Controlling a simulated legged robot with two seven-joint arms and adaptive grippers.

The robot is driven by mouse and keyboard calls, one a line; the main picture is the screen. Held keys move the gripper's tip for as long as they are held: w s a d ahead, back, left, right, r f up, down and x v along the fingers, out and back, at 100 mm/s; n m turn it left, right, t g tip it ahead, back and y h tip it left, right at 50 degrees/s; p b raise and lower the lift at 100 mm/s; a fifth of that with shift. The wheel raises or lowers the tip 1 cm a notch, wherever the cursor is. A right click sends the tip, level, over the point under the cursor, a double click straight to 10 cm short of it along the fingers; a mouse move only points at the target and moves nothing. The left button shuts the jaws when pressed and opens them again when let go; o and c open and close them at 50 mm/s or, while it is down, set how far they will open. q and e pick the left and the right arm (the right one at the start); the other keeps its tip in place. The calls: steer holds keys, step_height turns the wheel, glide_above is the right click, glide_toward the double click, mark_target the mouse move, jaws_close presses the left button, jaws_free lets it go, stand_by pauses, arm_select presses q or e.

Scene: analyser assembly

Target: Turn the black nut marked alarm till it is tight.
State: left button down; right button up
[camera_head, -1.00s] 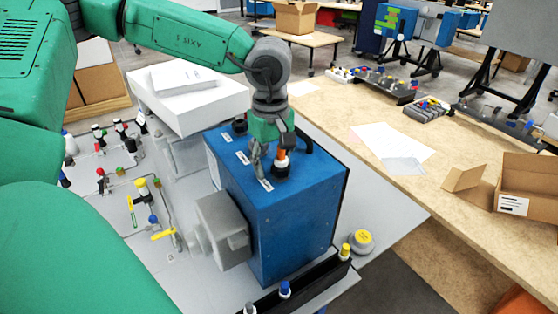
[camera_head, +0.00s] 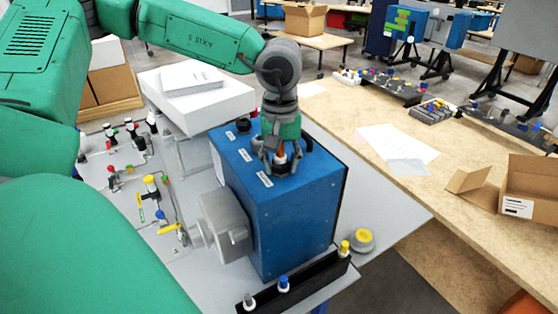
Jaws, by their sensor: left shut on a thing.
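The blue analyser box (camera_head: 290,220) stands on the grey bench with several white labels (camera_head: 264,180) on its top; their print is too small to read. My left gripper (camera_head: 280,162) points down over the front label's fitting. Its fingers are shut around the dark nut there, at an orange piece (camera_head: 281,158) that shows between them. The fingers hide most of the nut, so I cannot tell its marking or how tight it sits. Another black nut (camera_head: 243,125) sits free at the back of the top. My right gripper is not in view.
A black rail (camera_head: 300,282) with coloured fittings lies in front, and a yellow-topped button (camera_head: 362,240) stands at right. A white box (camera_head: 195,98) stands behind left. Valves and tubing fill the left bench.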

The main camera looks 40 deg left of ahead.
arm_select(q)
steer(key=m, duration=0.4)
steer(key=shift+a+m, duration=0.3)
steer(key=shift+s+m, duration=0.1)
steer(key=shift+m, duration=1.1)
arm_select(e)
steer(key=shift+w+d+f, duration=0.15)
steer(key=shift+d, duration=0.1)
arm_select(q)
steer(key=shift+f, duration=0.1)
steer(key=c, duration=1.3)
jaws_free()
steer(key=shift+s+a, duration=0.25)
steer(key=shift+a, duration=0.2)
steer(key=shift+a+f, duration=0.1)
steer(key=shift+d, duration=0.45)
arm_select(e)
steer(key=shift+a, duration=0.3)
arm_select(q)
steer(key=shift+a, duration=0.2)
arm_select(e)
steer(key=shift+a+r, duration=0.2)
